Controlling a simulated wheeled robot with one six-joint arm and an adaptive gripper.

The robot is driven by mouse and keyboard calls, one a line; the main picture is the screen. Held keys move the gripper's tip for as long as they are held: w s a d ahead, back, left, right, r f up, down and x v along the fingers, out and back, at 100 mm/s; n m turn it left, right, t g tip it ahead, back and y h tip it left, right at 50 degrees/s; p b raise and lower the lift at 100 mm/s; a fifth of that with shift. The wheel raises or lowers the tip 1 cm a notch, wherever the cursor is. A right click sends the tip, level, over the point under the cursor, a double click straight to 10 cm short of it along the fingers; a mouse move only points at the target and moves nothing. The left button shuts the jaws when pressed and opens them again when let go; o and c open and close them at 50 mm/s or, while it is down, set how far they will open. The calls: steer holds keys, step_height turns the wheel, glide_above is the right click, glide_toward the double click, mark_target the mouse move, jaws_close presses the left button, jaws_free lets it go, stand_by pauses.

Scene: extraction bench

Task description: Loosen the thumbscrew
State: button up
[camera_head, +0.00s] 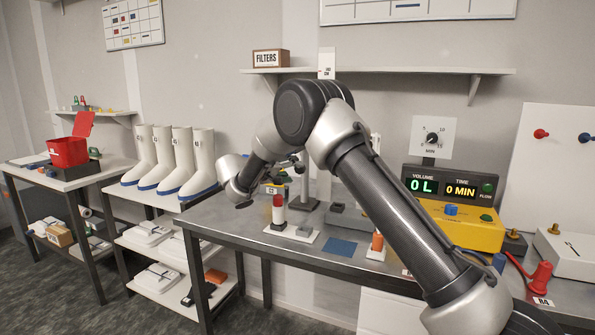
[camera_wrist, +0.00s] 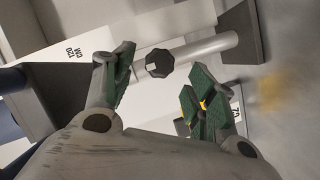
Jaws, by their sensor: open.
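The thumbscrew (camera_wrist: 159,63) is a small dark faceted knob with a pale mark on its face. It sits beside a grey rod (camera_wrist: 208,47) that runs to a dark base (camera_wrist: 241,45). My gripper (camera_wrist: 164,62) is open, with green pads on both fingers. The knob appears in the gap near the fingertips, with no finger visibly touching it; the depth between them is hard to judge. In the head view my gripper (camera_head: 292,165) is small and close to the upright rod (camera_head: 305,187); the thumbscrew cannot be made out there.
The grey bench (camera_head: 228,222) holds a red-topped item (camera_head: 279,210), a blue mat (camera_head: 339,247), an orange item (camera_head: 377,242) and a yellow display unit (camera_head: 470,228). White boots (camera_head: 203,160) stand left of the bench. A shelf (camera_head: 400,70) hangs above.

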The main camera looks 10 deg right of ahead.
mark_target(298, 169)
steer(key=shift+x, duration=2.05)
steer(key=c, duration=1)
